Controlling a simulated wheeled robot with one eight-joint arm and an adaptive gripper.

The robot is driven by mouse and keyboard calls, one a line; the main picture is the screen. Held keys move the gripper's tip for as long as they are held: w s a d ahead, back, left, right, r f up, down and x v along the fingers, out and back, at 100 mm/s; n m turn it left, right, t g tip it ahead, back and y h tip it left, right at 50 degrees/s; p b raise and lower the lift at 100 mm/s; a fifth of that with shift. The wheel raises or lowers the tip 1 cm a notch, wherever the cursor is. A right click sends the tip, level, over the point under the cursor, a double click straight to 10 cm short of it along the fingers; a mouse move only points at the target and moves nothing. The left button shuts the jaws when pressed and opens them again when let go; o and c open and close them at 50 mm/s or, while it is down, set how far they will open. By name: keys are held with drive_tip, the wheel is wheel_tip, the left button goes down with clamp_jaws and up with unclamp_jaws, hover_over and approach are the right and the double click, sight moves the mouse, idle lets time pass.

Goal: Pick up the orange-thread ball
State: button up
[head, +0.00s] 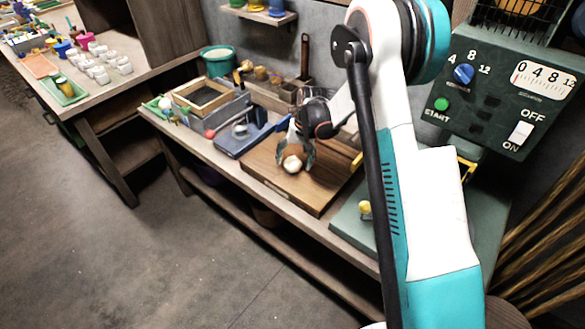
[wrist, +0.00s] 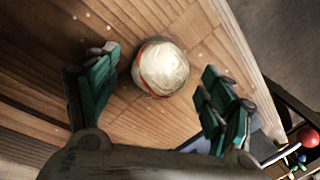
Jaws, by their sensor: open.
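The ball (wrist: 161,67) is off-white with an orange line along its left side in the wrist view. It rests on a wooden board and also shows as a small pale ball in the head view (head: 292,164). My gripper (wrist: 158,90) is open, with one green-padded finger to the left of the ball and the others to the right. Wood shows between the ball and the fingers, and nothing is held. In the head view my gripper (head: 294,154) is low over the board, around the ball, and partly hides it.
The wooden board (head: 268,176) lies on a workbench. A blue-based device (head: 236,140) and a grey box with a wooden frame (head: 203,97) stand to its left. A green control panel (head: 500,90) stands at the right. A red knob (wrist: 307,137) shows in the wrist view.

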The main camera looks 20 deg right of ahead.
drive_tip(key=shift+a+f, duration=0.15)
drive_tip(key=shift+f, duration=0.6)
drive_tip(key=c, duration=1.2)
drive_tip(key=shift+r, duration=0.15)
